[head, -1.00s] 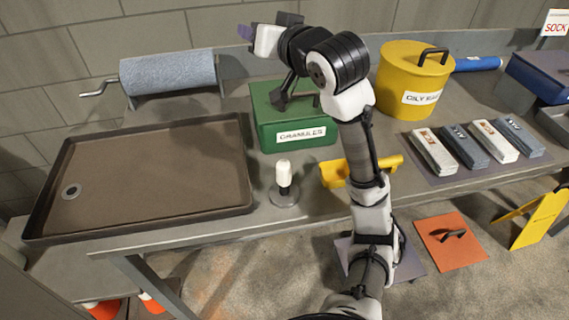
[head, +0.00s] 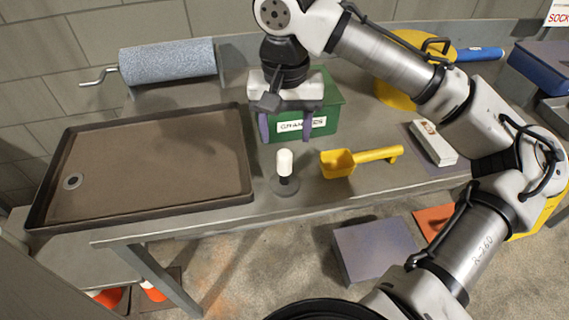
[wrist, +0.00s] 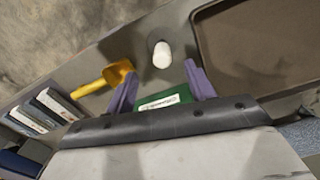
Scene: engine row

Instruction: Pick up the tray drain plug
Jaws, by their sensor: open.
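The tray drain plug (head: 285,168), with a white knob on a dark stem and a round grey base, stands upright on the bench right of the tray. In the wrist view its white knob (wrist: 161,55) shows beyond the fingertips. My gripper (head: 285,132) points down in front of the green granules box, with its two purple fingers apart and nothing between them. It appears behind and above the plug, not touching it. The wrist view shows the spread fingers of my gripper (wrist: 160,84) too. The shallow dark tray (head: 150,216) has a round drain fitting (head: 72,181) near its left side.
The green granules box (head: 332,108) stands behind the plug. A yellow scoop (head: 340,164) lies close to its right. A blue-grey roll with a crank (head: 168,66) is behind the tray. My arm hides part of the yellow bin (head: 392,92) and right-hand packs.

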